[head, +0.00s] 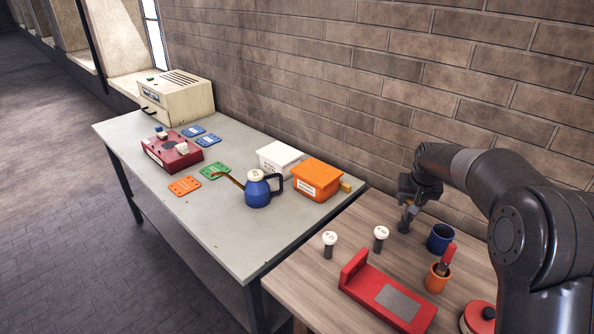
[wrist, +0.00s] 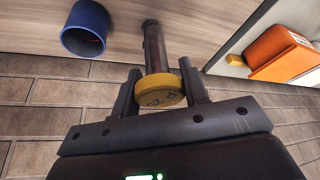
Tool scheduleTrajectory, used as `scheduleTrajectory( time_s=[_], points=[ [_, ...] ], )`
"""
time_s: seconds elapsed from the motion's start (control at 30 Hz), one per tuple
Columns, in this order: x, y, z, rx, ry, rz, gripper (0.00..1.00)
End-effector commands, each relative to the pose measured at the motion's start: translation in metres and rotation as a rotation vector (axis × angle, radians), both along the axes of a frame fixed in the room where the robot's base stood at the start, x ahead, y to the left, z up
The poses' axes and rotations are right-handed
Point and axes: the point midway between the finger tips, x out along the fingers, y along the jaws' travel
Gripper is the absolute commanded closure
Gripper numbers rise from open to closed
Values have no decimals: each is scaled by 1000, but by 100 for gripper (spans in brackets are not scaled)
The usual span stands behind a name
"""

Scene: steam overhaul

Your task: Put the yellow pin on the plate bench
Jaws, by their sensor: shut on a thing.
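The yellow pin has a round yellow head (wrist: 162,93) and a dark metal shaft (wrist: 153,45). My gripper (wrist: 160,90) is shut on its head, one finger on each side, in the wrist view. In the head view my gripper (head: 410,194) is over the back of the wooden bench, with the pin's dark shaft (head: 404,222) pointing down below it. I cannot tell whether the shaft's foot touches the wood. The grey-topped bench (head: 222,230), with several coloured plates on it, looks like the plate bench. It stands left of the wooden bench.
On the wooden bench are two white-headed pins (head: 330,240), a blue cup (head: 440,238), an orange pot (head: 437,279) and a red stand (head: 385,297). The grey bench holds a blue oil can (head: 257,192) and an orange box (head: 316,180). Its front area is clear.

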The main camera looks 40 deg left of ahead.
Motion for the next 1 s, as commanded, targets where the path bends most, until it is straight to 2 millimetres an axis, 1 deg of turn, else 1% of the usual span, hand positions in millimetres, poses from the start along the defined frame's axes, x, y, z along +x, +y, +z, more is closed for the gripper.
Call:
scheduleTrajectory(
  time_s=[0.03, 0.07, 0.1, 0.17, 0.2, 0.27, 0.3, 0.4, 0.5, 0.6, 0.7, 0.87, 0.97, 1.0],
  points=[
    [-14, 28, 1, 2, -2, 43, 98],
    [-22, 42, 1, 1, -2, 65, 98],
    [-32, 60, 1, 1, -2, 94, 98],
    [-49, 87, 0, 2, -2, 137, 98],
    [-61, 105, 0, 2, -2, 166, 98],
    [-80, 130, 1, 3, -2, 208, 98],
    [-93, 146, 0, 2, -1, 237, 98],
    [-125, 183, 0, 3, -1, 302, 98],
    [-154, 213, 0, 3, -2, 357, 98],
    [-178, 234, -1, 2, 0, 398, 98],
    [-193, 247, 0, 3, -1, 425, 98],
    [-207, 261, -5, 2, 1, 444, 98],
    [-217, 276, -16, 2, 1, 446, 98],
    [-222, 284, -22, 1, 2, 448, 98]
  ],
)
